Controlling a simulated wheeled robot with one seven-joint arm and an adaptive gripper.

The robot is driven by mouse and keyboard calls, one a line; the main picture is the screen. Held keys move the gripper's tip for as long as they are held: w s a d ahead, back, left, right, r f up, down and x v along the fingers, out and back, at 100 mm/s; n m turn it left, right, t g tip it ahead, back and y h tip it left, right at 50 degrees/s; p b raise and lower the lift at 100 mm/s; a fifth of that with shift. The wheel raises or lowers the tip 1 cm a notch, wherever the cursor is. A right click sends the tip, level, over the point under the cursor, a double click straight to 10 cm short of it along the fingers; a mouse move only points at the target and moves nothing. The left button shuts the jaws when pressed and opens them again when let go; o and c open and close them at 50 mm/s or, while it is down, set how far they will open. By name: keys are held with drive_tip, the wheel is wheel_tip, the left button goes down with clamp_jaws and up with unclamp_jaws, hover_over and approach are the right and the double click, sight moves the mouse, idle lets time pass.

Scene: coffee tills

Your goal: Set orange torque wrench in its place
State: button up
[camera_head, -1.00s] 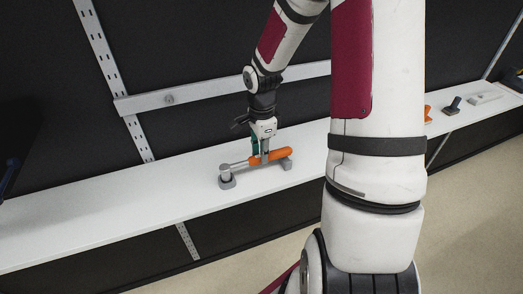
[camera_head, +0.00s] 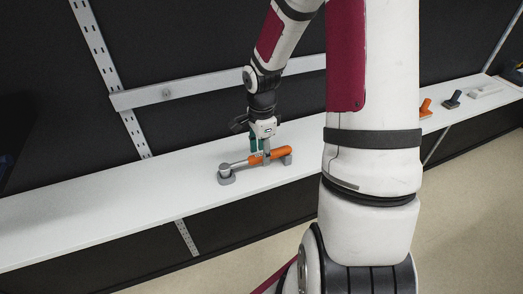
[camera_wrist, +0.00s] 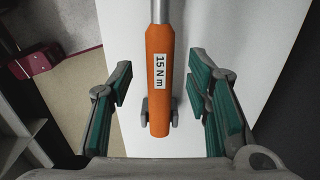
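The orange torque wrench (camera_head: 276,155) lies level on two grey supports on the white shelf. Its silver shaft and head point left, with the head at the left support (camera_head: 226,175). In the wrist view its orange handle (camera_wrist: 159,108) carries a "15 N m" label, and its end lies at a grey forked support (camera_wrist: 145,112). My gripper (camera_wrist: 161,68) is open, with green-padded fingers on either side of the handle and clear gaps on both sides. In the head view my gripper (camera_head: 262,155) is at the handle, between the two supports.
The white shelf (camera_head: 110,210) is clear left of the wrench. An orange item (camera_head: 425,108), a dark item (camera_head: 453,99) and a pale item (camera_head: 485,91) stand at its far right. A grey rail (camera_head: 190,89) crosses the black wall behind.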

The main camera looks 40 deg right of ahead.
wheel_tip(320, 180, up, 12)
idle(0.6)
idle(0.4)
drive_tip(key=s+a+r+n+t, duration=0.5)
drive_tip(key=s+a+r+n, duration=1)
drive_tip(key=n, duration=0.6)
drive_tip(key=shift+s+a+r+t, duration=0.3)
drive_tip(key=shift+a, duration=0.3)
